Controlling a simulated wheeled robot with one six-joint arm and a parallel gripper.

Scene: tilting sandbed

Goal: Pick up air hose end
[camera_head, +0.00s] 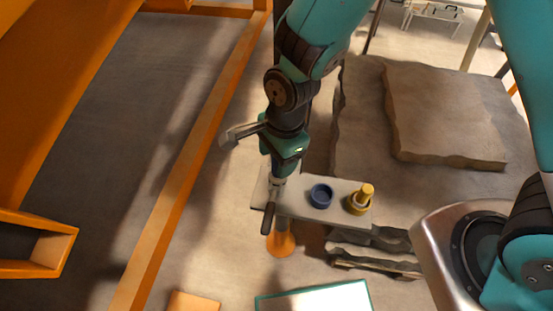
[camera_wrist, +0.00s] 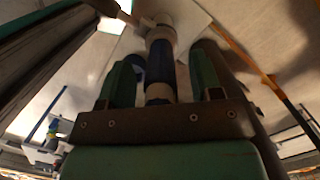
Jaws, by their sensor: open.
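My gripper (camera_head: 277,180) points down at the left end of a grey plate on a stand. In the wrist view its two green fingers (camera_wrist: 162,76) stand apart, one on each side of a dark blue cylinder with beige collars, which looks like the air hose end (camera_wrist: 160,62). I see narrow gaps beside it and cannot tell whether either finger touches it. In the head view the gripper largely hides this spot; a dark rod-like piece (camera_head: 268,218) shows just below, and I cannot tell what it belongs to.
The grey plate (camera_head: 338,210) carries a blue ring (camera_head: 321,196) and a yellow fitting (camera_head: 360,199) right of my gripper. Its stand has an orange foot (camera_head: 281,241). Layered stone slabs (camera_head: 445,115) lie behind right. An orange frame (camera_head: 185,180) runs along the left.

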